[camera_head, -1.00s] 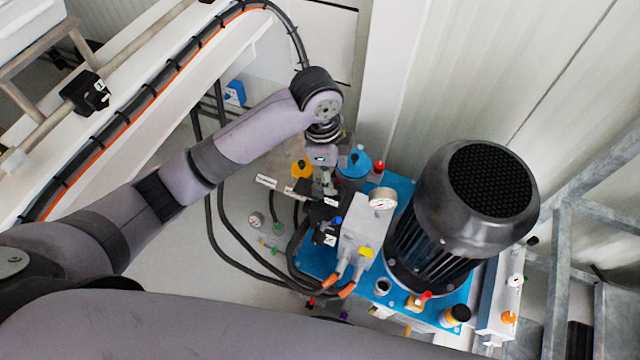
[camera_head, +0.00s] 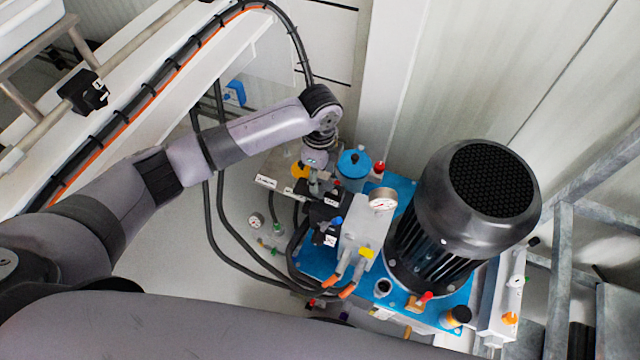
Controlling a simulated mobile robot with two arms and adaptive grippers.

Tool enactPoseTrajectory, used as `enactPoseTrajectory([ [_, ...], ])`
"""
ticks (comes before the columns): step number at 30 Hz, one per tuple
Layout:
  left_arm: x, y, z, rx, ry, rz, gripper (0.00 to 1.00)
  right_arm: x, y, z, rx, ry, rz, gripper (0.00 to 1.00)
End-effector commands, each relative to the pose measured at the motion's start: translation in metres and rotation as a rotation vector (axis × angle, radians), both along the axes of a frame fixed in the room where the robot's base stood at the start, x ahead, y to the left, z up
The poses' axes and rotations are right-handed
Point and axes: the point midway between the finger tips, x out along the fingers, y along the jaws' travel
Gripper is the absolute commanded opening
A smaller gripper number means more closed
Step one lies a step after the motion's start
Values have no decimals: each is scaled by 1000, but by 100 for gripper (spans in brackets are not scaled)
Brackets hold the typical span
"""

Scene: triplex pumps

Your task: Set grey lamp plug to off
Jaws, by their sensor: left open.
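My left gripper (camera_head: 316,186) points down behind the pump unit's black valve blocks, at the end of my left arm from the left. It is open, and its fingertips are small and partly hidden against the dark parts. The black valve blocks (camera_head: 326,213) with white labels sit just below it, with a small blue knob (camera_head: 337,221) and a small red knob beside them. I cannot make out for certain which part is the grey lamp plug. My right gripper is not in view.
A big black motor (camera_head: 470,215) stands on the blue base plate (camera_head: 318,258) to the right. Black hoses (camera_head: 222,225) loop on the left. Wall panels rise behind.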

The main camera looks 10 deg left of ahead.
Motion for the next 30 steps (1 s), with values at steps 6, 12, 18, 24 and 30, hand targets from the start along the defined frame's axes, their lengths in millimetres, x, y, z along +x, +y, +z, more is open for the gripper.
enactPoseTrajectory([
  [6,0,-1,-38,-1,1,1,48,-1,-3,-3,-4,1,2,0],
  [12,0,0,-52,0,-2,0,48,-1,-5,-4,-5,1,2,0],
  [18,1,0,-53,0,-2,0,48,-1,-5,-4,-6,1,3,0],
  [24,0,0,-53,0,-1,0,41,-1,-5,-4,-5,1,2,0],
  [30,0,0,-53,0,-1,0,28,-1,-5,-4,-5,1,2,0],
])
